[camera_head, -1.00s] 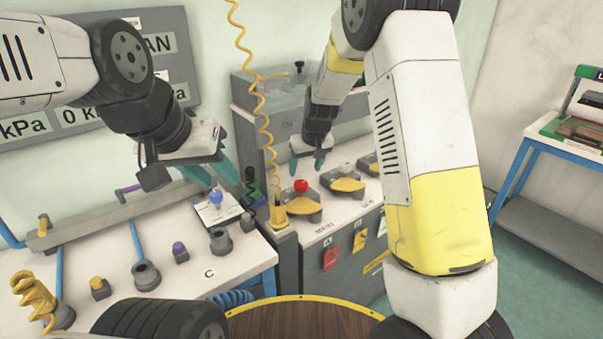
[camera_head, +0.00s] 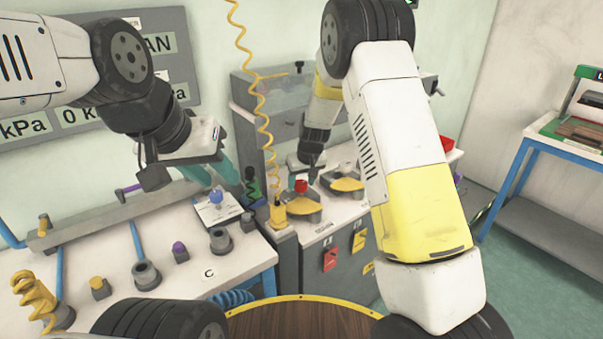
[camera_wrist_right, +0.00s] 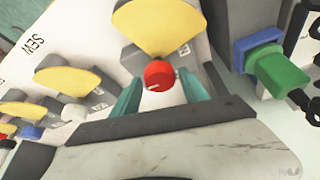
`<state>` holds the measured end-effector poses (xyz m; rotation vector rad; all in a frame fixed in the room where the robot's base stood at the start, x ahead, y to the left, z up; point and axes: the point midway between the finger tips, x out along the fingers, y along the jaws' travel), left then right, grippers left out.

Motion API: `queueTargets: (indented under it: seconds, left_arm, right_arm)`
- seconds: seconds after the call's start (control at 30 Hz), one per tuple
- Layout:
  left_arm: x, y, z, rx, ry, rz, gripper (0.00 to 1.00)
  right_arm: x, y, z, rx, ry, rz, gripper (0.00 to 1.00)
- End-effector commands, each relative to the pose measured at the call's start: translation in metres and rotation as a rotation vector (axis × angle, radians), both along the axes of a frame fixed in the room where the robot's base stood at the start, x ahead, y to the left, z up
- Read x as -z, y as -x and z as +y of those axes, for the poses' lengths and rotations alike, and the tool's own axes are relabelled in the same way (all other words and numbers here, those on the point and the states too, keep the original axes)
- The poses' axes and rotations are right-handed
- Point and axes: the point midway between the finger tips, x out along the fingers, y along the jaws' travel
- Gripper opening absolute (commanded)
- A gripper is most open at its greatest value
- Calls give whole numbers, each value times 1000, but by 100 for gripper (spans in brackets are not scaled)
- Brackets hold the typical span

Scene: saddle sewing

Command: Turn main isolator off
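A red round knob (camera_head: 301,185) with a white mark stands on a dark base with a yellow plate (camera_head: 302,206), on the white-topped cabinet. In the right wrist view the red knob (camera_wrist_right: 158,75) lies between the teal fingertips of my right gripper (camera_wrist_right: 161,82). The fingers are apart, with gaps visible beside the knob; touch cannot be told. In the head view my right gripper (camera_head: 303,174) is just above the knob, its fingers mostly hidden. I cannot read a label naming the main isolator. My left gripper (camera_head: 212,175) is open and empty above the left bench.
More yellow-plated controls (camera_head: 346,184) stand to the right on the cabinet. A green and blue connector (camera_wrist_right: 272,62) is close by in the wrist view. A yellow coiled cord (camera_head: 264,120) hangs left of my right gripper. The left bench (camera_head: 190,270) carries several small knobs and sockets.

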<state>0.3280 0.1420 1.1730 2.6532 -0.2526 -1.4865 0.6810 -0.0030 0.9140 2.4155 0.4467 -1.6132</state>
Motion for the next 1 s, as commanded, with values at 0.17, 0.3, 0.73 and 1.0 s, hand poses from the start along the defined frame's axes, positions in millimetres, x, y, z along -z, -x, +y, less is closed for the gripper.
queueTargets:
  seconds: [0.17,0.3,0.73,1.0]
  left_arm:
    - [0,0,0,0,0,0,36]
    - [0,0,0,0,0,0,36]
    - [0,0,0,0,0,0,36]
    - [0,0,0,0,0,0,36]
  right_arm:
    - [0,0,0,0,0,0,15]
    - [0,0,0,0,0,0,0]
    - [0,0,-2,-48,-1,0,0]
    - [0,-1,-4,-222,-3,1,0]
